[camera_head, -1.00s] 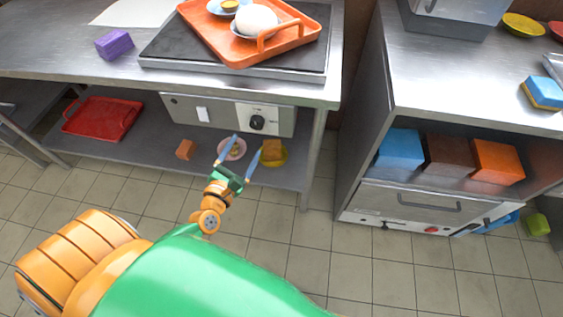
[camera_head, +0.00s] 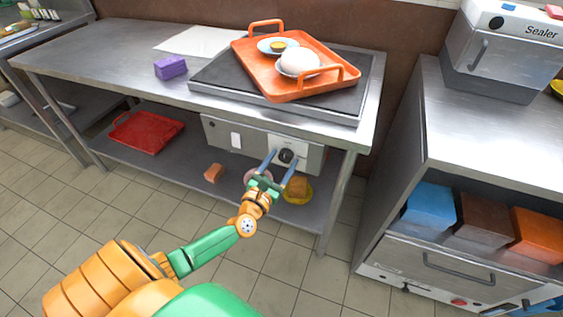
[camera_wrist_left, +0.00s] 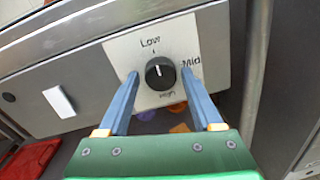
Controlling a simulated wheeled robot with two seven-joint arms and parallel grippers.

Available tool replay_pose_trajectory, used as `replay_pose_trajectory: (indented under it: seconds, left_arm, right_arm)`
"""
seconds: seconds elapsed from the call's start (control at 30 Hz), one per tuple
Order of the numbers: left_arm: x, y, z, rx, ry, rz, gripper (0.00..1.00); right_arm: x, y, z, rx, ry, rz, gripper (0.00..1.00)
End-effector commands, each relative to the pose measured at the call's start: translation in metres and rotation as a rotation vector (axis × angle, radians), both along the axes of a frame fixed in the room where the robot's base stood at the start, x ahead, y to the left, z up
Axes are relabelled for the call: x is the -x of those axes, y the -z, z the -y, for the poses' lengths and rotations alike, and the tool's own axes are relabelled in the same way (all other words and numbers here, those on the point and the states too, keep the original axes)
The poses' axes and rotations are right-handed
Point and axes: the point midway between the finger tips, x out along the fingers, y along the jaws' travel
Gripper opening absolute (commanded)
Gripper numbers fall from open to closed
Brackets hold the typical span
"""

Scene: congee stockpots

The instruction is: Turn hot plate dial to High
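The hot plate dial (camera_head: 286,155) is a round black knob on a pale plate on the hot plate's front panel (camera_head: 222,135), below the table top. In the left wrist view the dial (camera_wrist_left: 160,73) has Low above it, Mid to its right and another label, partly hard to read, below. Its white mark points up, slightly left, near Low. My left gripper (camera_head: 282,160) is open, with its two blue fingers on either side of the dial in the picture. In the left wrist view the left gripper (camera_wrist_left: 160,85) shows a gap between each finger and the dial. My right gripper is not in view.
An orange tray (camera_head: 243,60) with dishes lies on the black hot plate (camera_head: 216,80) above. A purple block (camera_head: 170,68) is on the table. The lower shelf (camera_head: 190,165) holds a red tray (camera_head: 145,132) and small items. A steel cabinet (camera_head: 395,190) stands at right.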

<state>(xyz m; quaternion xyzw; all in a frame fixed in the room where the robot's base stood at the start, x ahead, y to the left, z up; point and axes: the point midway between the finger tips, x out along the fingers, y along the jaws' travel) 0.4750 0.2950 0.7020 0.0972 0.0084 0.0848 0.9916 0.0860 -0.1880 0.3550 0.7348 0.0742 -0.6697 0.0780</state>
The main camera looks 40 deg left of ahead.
Motion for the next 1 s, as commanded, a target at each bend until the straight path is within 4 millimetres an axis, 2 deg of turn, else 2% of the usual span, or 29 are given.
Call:
replay_pose_trajectory:
  seconds: [0.03,0.2,0.23,0.57,1.0]
  left_arm:
    - [0.000,0.000,0.000,0.000,0.000,0.000,0.50]
    - [0.000,0.000,0.000,0.000,0.000,0.000,0.04]
    - [0.000,0.000,0.000,0.000,0.000,0.000,0.00]
    - [0.000,-0.001,0.000,-0.052,0.000,-0.013,0.00]
    - [0.000,-0.002,0.000,-0.396,0.000,-0.097,0.00]
  right_arm:
    - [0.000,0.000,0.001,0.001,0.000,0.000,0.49]
    - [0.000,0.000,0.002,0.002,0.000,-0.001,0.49]
    - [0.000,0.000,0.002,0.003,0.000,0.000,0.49]
    - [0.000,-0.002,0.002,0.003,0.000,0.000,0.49]
    - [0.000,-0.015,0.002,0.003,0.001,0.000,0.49]
